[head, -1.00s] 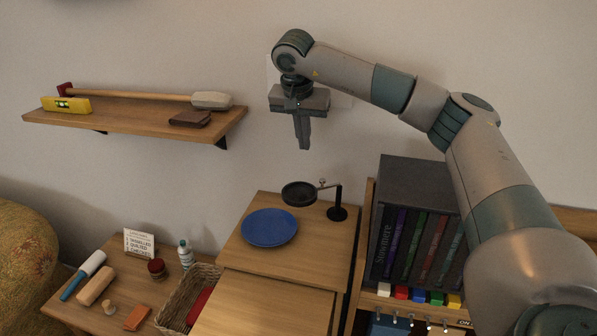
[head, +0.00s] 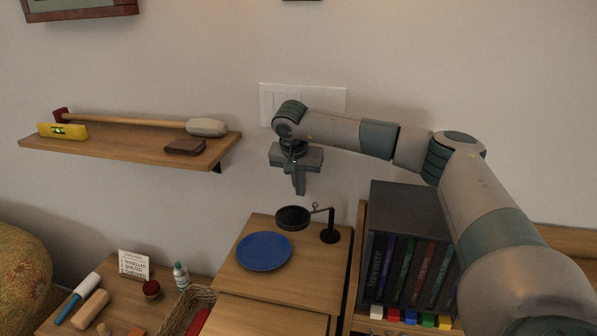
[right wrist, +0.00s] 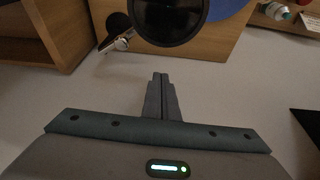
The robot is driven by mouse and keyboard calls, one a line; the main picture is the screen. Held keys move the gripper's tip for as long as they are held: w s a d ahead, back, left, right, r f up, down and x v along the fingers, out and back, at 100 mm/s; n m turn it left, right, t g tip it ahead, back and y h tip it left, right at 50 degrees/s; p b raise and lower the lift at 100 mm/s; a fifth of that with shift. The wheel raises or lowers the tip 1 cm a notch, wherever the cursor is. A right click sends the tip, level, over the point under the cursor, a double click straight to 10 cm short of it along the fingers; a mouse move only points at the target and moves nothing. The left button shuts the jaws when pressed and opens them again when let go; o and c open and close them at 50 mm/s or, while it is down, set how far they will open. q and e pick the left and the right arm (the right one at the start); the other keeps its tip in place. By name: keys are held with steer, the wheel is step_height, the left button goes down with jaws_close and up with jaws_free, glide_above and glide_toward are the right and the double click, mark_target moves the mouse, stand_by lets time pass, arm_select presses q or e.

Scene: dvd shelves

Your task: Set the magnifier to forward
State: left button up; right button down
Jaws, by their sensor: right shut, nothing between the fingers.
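The magnifier is a dark round lens head (head: 292,218) on a short arm from a black stand (head: 330,232), on top of the wooden cabinet. Its head points left from the stand, beside the blue plate. In the right wrist view the magnifier (right wrist: 172,22) shows at the top, with its shiny joint knob (right wrist: 122,41) to the left of it. My right gripper (head: 300,192) points down above the magnifier head, apart from it. Its fingers (right wrist: 160,76) are shut and empty. My left gripper is not in view.
A blue plate (head: 263,251) lies on the wooden cabinet (head: 310,272) close to the magnifier. A dark box of discs (head: 410,215) stands to the right. A wall shelf (head: 110,142) with a mallet hangs left. A white switch panel (head: 330,98) is behind my arm.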

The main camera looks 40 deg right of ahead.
mark_target(306, 211)
steer(key=s+a+p, duration=0.2)
steer(key=a, duration=0.1)
steer(key=shift+s+f, duration=0.2)
steer(key=shift+f, duration=0.2)
stand_by(0.3)
